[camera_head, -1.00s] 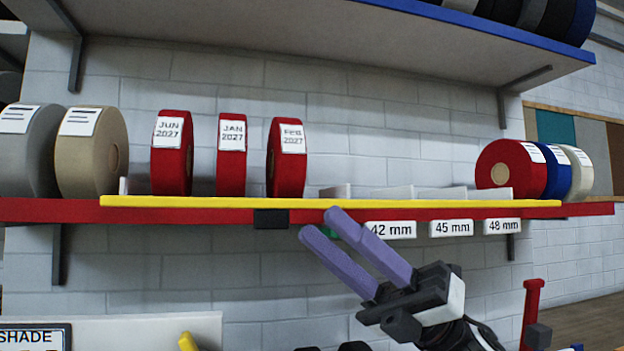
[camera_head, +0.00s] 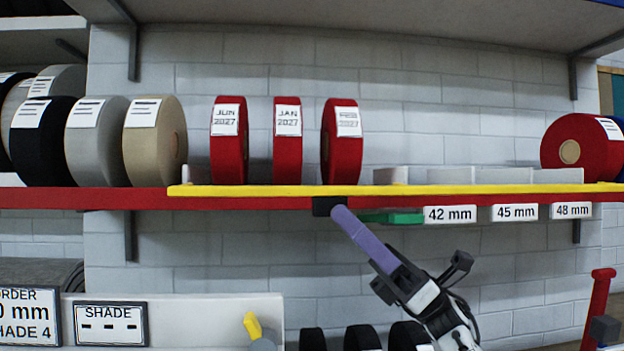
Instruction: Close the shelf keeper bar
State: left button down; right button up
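The yellow keeper bar (camera_head: 450,189) runs level along the front edge of the red shelf (camera_head: 90,198), across the front of three red rolls and several pale dividers. A small black block (camera_head: 328,206) sits just under the bar. My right gripper (camera_head: 342,216) reaches up from the lower right, its purple fingertip at or close to the block's right side; I cannot tell whether they touch. Only one finger shows, so its opening is unclear. A green piece (camera_head: 391,217) is under the shelf edge, right of the fingertip. My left gripper is not in view.
Red rolls (camera_head: 230,141) with date labels stand on the shelf; grey, black and beige rolls (camera_head: 155,140) stand left. Size labels (camera_head: 450,215) hang below the shelf edge. A bracket (camera_head: 130,236) and a SHADE sign (camera_head: 110,324) are lower left. A red post (camera_head: 598,308) stands lower right.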

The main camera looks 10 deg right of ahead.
aim_at(323, 196)
jog(key=p+x, duration=0.2)
jog(key=x, duration=0.5)
jog(key=shift+a+r, duration=0.2)
grip_shut()
